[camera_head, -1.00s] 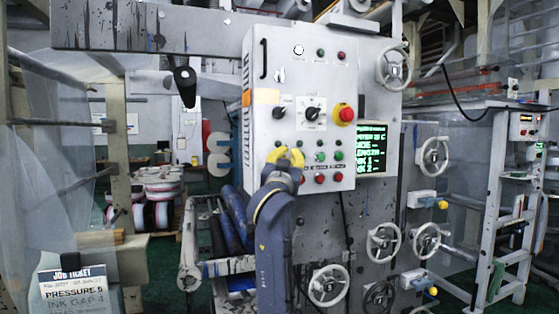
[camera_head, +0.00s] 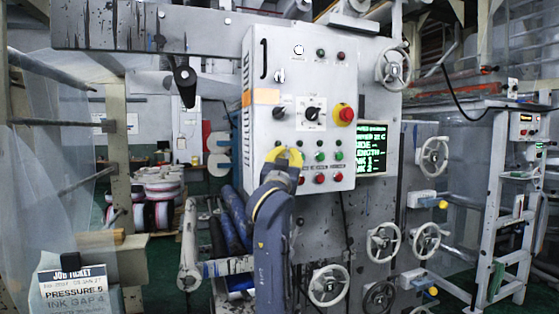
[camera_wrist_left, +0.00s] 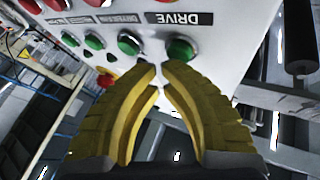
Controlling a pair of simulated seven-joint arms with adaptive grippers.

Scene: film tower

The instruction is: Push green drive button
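The green DRIVE button (camera_wrist_left: 180,50) shows in the left wrist view, under an upside-down DRIVE label (camera_wrist_left: 180,18) on the grey control panel (camera_head: 262,130). My left gripper (camera_wrist_left: 160,72), with yellow fingers, is just in front of the button, its right fingertip nearest to it. The fingertips are drawn together with a small gap and nothing between them. I cannot tell whether they touch the button. In the head view, my left gripper (camera_head: 289,151) covers the left part of the lower button rows and hides the DRIVE button. My right gripper is not in view.
Other green buttons (camera_wrist_left: 130,43) sit in a row beside the DRIVE button. Red buttons (camera_head: 319,178) lie below, and a red emergency knob (camera_head: 345,114) on yellow is above right. A green-text screen (camera_head: 372,148) and handwheels (camera_head: 329,285) are nearby.

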